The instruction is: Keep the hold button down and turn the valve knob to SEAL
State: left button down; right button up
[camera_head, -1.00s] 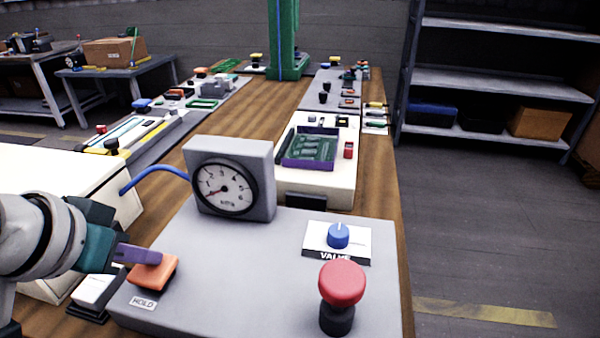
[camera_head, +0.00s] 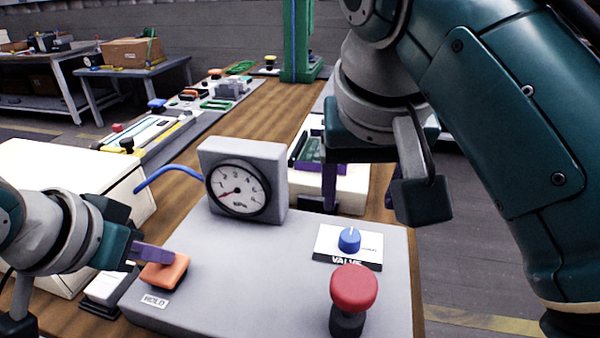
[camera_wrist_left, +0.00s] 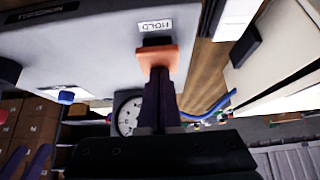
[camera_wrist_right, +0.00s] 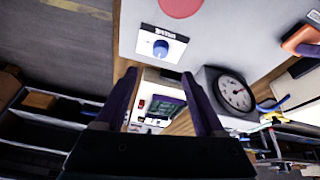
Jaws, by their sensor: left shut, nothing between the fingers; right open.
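The orange hold button (camera_head: 165,271) sits at the left of the grey control box (camera_head: 250,290), behind a HOLD label. My left gripper (camera_head: 152,256) is shut with its fingertips on the button's top; the left wrist view shows the fingers against the orange button (camera_wrist_left: 157,58). The blue valve knob (camera_head: 349,239) stands on a white VALVE plate at the right, its pointer line towards the back. The knob also shows in the right wrist view (camera_wrist_right: 161,48). My right gripper (camera_wrist_right: 165,100) is open and empty, above and behind the knob, apart from it.
A red mushroom button (camera_head: 354,290) stands in front of the knob. A pressure gauge (camera_head: 238,188) rises at the back of the box, its needle at the low end. A blue hose (camera_head: 165,176) runs left from it. A tray with a green board (camera_wrist_right: 163,108) lies behind.

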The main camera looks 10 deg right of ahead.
aim_at(350, 236)
jog(key=x, duration=1.1)
jog(key=shift+w+f, duration=0.15)
jog(key=shift+f, duration=0.2)
jog(key=shift+c, duration=0.3)
grip_shut()
